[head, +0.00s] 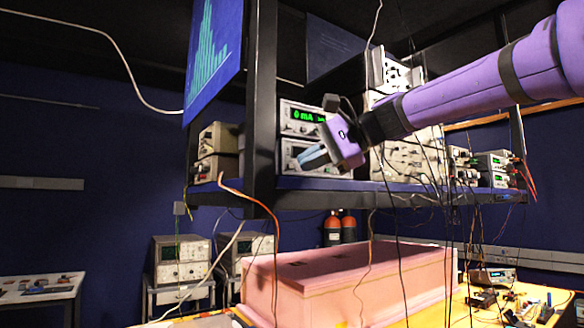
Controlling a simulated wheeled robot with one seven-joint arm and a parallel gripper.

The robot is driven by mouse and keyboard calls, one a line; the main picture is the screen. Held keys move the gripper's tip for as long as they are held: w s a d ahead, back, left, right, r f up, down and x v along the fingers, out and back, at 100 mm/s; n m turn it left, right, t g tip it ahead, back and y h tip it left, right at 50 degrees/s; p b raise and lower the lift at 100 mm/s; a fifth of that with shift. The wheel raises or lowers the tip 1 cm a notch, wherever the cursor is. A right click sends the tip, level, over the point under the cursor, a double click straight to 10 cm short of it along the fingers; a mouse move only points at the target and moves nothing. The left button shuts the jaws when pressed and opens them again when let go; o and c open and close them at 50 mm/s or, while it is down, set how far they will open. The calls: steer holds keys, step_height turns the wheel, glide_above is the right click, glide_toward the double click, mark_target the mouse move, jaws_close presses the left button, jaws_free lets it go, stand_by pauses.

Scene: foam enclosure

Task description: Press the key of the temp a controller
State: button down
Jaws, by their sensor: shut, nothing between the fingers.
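My purple arm reaches in from the upper right. My gripper (305,160) is shut and empty, its blue-grey fingers pointing left and down in front of the shelf instruments. Behind it is a stack of two instruments with green displays. The upper unit (291,117) reads about "0 mA". The lower unit (289,151) is partly covered by the fingers, and its display and keys are mostly hidden. I cannot read any label naming the temp a controller. I cannot tell whether the fingertips touch the lower unit's front.
The dark shelf (300,184) has a thick black post (262,90) left of the stack. Beige units (216,150) stand left of it, and red-display units (495,170) at right. Cables hang below. A pink foam box (350,285) lies on the table underneath.

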steer(key=shift+w+a, duration=0.65)
steer(key=shift+w, duration=0.3)
stand_by(1.5)
steer(key=shift+w+a, duration=0.25)
steer(key=shift+w, duration=0.1)
steer(key=shift+w+a, duration=0.2)
steer(key=shift+w, duration=0.05)
stand_by(0.7)
steer(key=shift+s+d, duration=0.45)
steer(key=shift+s, duration=0.15)
steer(key=shift+s, duration=0.1)
steer(key=shift+s+d, duration=0.7)
steer(key=shift+s, duration=0.3)
steer(key=shift+s+d, duration=0.7)
steer(key=shift+s, duration=0.3)
